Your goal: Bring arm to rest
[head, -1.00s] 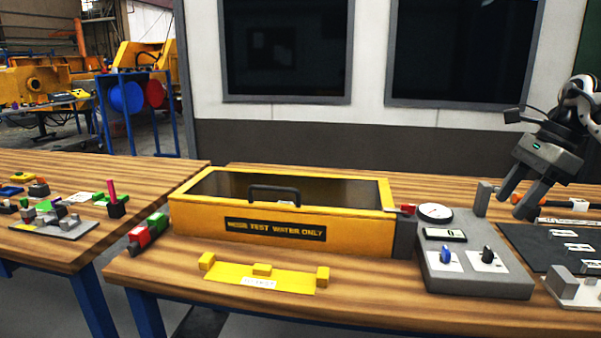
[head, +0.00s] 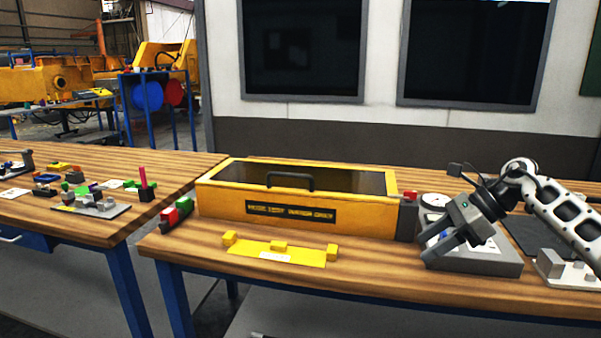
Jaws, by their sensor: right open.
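My right gripper (head: 436,251) shows at the right of the head view, its arm coming in from the right edge. Its fingers are apart and point down and to the left, with nothing between them. It is in front of the grey gauge panel (head: 488,262) and hides much of it, including its knobs. I cannot tell whether the fingers touch the panel. My left gripper is out of the picture.
A yellow box (head: 222,206) with a dark window and black handle stands on the wooden bench (head: 380,280). A yellow bracket plate (head: 300,254) lies before it. A left table (head: 90,155) carries several small parts.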

